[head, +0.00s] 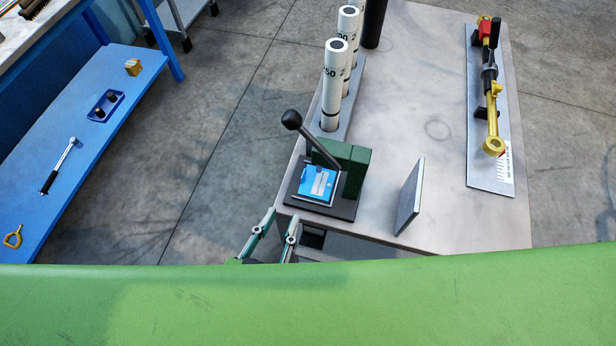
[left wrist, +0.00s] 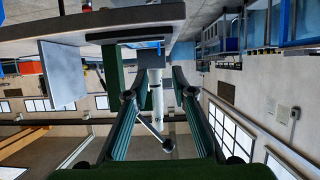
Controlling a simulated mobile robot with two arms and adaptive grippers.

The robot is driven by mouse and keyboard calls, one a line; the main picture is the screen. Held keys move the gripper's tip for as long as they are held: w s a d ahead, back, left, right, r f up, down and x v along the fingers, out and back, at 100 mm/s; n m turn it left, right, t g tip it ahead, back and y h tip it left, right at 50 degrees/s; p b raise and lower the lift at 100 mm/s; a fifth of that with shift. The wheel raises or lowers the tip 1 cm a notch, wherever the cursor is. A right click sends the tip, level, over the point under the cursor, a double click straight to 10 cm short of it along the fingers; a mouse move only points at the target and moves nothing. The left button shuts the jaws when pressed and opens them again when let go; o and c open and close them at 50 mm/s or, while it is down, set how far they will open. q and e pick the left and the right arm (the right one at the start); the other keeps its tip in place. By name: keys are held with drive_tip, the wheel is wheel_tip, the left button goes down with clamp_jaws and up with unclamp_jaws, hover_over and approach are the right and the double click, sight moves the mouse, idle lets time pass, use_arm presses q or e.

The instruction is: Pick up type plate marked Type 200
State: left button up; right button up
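A small blue plate with a pale label (head: 320,183) lies on the dark base of a green lever press (head: 352,168) at the table's near left corner. Its marking is too small to read, so I cannot tell whether it says Type 200. My left gripper (head: 284,217) is open and empty, just off the table edge, near and to the left of the press base. In the left wrist view, the press lever with its black ball (left wrist: 168,145) shows between the spread fingers, farther off. My right gripper is not in view.
A grey panel (head: 410,196) stands upright right of the press. White marked cylinders (head: 334,88) stand in a rack behind it. A metal board with yellow and red tools (head: 490,172) lies at the right. The table (head: 437,75) is clear between. A blue bench (head: 120,75) is at left.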

use_arm(q)
drive_tip(key=p, duration=0.2)
approach(302, 179)
drive_tip(key=x, duration=0.5)
drive_tip(key=shift+s+a+f, duration=0.1)
drive_tip(key=shift+a+f, duration=0.05)
drive_tip(key=shift+f, duration=0.05)
drive_tip(key=shift+w, duration=0.25)
drive_tip(key=p+x, duration=0.1)
drive_tip(key=x, duration=0.3)
drive_tip(key=shift+w+p, duration=0.2)
drive_tip(key=shift+p, duration=0.2)
drive_tip(key=shift+w+d+f, duration=0.1)
drive_tip(key=shift+w+d, duration=0.05)
drive_tip(key=shift+d, duration=0.1)
clamp_jaws()
